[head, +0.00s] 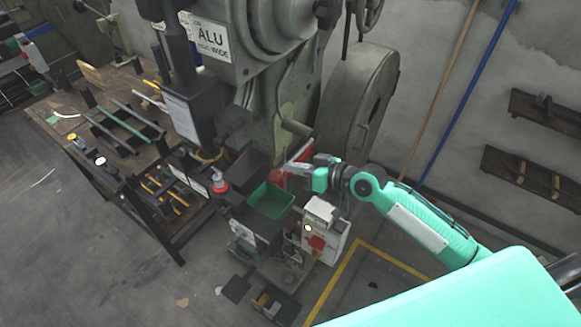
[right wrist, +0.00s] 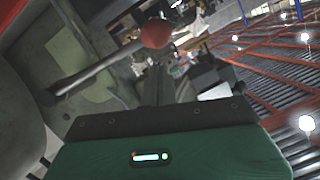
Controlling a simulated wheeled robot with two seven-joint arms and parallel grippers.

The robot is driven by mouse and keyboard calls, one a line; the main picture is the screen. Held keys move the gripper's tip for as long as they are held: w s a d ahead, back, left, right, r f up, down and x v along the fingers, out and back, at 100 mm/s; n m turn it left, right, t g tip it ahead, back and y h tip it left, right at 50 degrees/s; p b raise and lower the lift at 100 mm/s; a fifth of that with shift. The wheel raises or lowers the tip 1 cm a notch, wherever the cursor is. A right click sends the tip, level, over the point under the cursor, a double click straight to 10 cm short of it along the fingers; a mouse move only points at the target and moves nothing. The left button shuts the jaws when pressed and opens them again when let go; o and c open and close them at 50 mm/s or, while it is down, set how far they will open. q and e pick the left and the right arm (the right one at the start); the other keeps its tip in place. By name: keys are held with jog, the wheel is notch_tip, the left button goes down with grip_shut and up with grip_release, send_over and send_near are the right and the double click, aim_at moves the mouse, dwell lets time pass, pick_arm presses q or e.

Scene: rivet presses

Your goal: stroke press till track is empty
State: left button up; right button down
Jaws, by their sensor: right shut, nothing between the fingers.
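The grey-green press (head: 265,50) with an "ALU" sign stands at the top middle in the head view. My right gripper (head: 290,169) is beside the press's lower right side. In the right wrist view, my right gripper (right wrist: 156,78) is shut and empty. A red ball knob (right wrist: 155,32) on a metal lever rod (right wrist: 98,72) is just beyond its fingertips; I cannot tell whether they touch. A red part (head: 298,156) also shows behind the gripper in the head view. I cannot make out the track or any rivets in it. My left gripper is not in view.
A green bin (head: 271,201) sits at the press's front. A white control box (head: 325,238) with a red part stands below my right gripper. A workbench (head: 60,128) with racks is on the left. A large wheel (head: 352,100) is behind the gripper.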

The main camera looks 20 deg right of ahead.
jog(key=shift+w+a+f, duration=0.2)
jog(key=shift+a+f, duration=0.4)
jog(key=shift+f, duration=0.35)
